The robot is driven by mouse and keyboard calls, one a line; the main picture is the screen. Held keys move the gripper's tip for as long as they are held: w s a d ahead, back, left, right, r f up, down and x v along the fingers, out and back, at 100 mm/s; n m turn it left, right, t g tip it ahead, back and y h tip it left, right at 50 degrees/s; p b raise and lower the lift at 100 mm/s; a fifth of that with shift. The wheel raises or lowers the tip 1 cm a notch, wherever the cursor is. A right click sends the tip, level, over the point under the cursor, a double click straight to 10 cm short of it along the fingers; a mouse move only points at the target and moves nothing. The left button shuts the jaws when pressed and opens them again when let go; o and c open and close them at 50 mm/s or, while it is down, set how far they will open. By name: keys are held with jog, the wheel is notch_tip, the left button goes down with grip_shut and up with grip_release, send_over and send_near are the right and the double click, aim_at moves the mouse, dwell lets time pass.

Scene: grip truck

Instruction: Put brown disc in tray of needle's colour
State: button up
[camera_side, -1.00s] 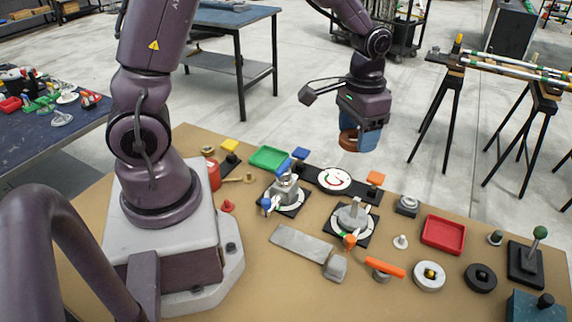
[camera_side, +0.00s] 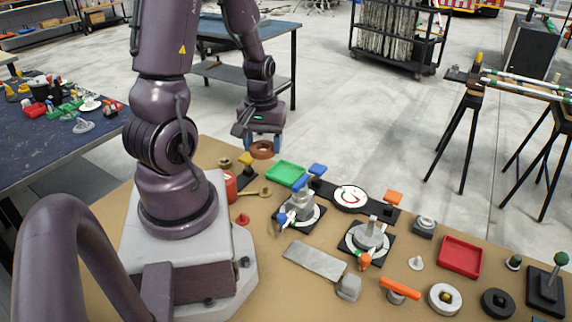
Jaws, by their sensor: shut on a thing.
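My gripper (camera_side: 264,143), with blue fingers, is shut on the brown disc (camera_side: 262,152). It holds the disc in the air toward the back of the table, left of and above the green tray (camera_side: 287,174) in the picture. The green tray looks empty. The red tray (camera_side: 460,256) lies at the right and looks empty too. A round white dial (camera_side: 351,198) on a black plate lies right of the green tray. It bears small red and dark marks; its needle is too small to tell clearly.
Two grey devices on black bases (camera_side: 299,212) (camera_side: 367,240) stand in the middle, with coloured knobs. An orange-handled part (camera_side: 400,288), a white ring (camera_side: 445,298) and a black ring (camera_side: 498,303) lie at front right. A red cylinder (camera_side: 230,187) stands near my base.

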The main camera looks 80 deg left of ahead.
jog(key=w+a+f, duration=0.4)
jog(key=a, duration=0.1)
send_over(286, 173)
jog(key=f, duration=0.4)
jog(key=shift+s+d, duration=0.15)
jog(key=shift+d, duration=0.1)
jog(key=shift+a+f, duration=0.15)
jog(key=shift+f, duration=1.6)
jog(key=shift+f, duration=0.6)
